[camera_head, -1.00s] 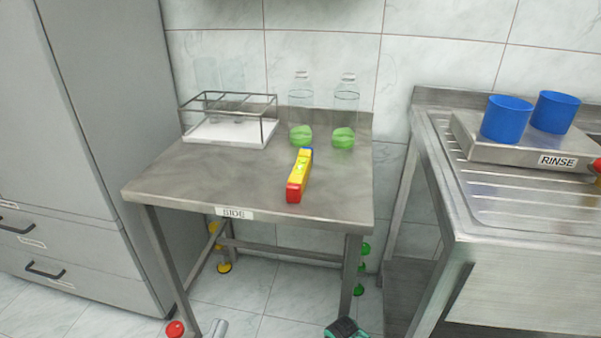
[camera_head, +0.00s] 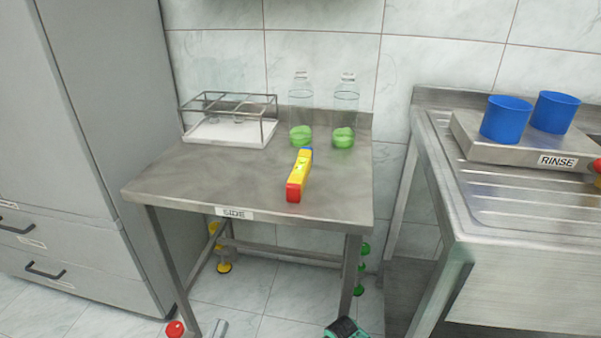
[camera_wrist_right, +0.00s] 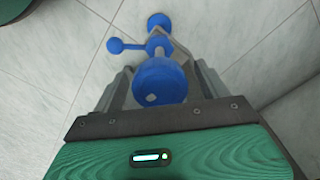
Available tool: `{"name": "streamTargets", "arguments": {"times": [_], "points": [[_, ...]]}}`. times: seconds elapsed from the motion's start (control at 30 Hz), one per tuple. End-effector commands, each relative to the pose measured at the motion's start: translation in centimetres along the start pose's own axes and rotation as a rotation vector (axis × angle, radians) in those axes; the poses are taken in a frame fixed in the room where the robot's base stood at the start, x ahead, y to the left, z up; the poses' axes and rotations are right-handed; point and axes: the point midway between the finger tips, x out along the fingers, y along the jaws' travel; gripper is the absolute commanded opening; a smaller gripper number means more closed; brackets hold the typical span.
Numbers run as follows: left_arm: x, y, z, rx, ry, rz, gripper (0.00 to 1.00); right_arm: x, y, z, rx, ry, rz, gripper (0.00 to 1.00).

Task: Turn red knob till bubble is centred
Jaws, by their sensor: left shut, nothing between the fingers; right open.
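The red knob (camera_head: 174,328) shows at the bottom edge of the head view, left of the table's front left leg. A yellow level (camera_head: 300,173) with a red near end and blue far end lies on the table; its bubble is too small to read.
The steel table (camera_head: 240,180) labelled SIDE carries a wire rack (camera_head: 230,118), clear bottles and green pieces. Yellow knobs (camera_head: 224,267) and green knobs (camera_head: 358,290) are by the rear legs. A cabinet (camera_head: 90,150) stands left, a sink unit (camera_head: 520,260) right.

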Motion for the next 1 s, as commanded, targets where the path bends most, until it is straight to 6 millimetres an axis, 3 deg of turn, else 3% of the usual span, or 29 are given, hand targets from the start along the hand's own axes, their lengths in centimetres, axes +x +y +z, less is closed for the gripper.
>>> {"name": "streamTargets", "arguments": {"times": [0.13, 0.8, 0.83, 1.0], "points": [[0.0, 0.0, 0.0, 0.000, 0.000, 0.000, 0.00, 0.0, 0.0, 0.0, 0.113, 0.000, 0.000, 0.76], [0.4, 0.1, -1.1, -0.001, 0.000, 0.000, 0.00, -0.3, 0.0, 0.0, 0.111, 0.000, 0.000, 0.76], [0.4, 0.1, -1.1, -0.001, 0.000, 0.000, 0.00, -0.3, 0.0, 0.0, 0.111, 0.000, 0.000, 0.74], [0.4, 0.1, -1.1, 0.000, 0.000, 0.000, 0.00, -0.3, 0.0, 0.0, 0.111, 0.000, 0.000, 0.41]]}}
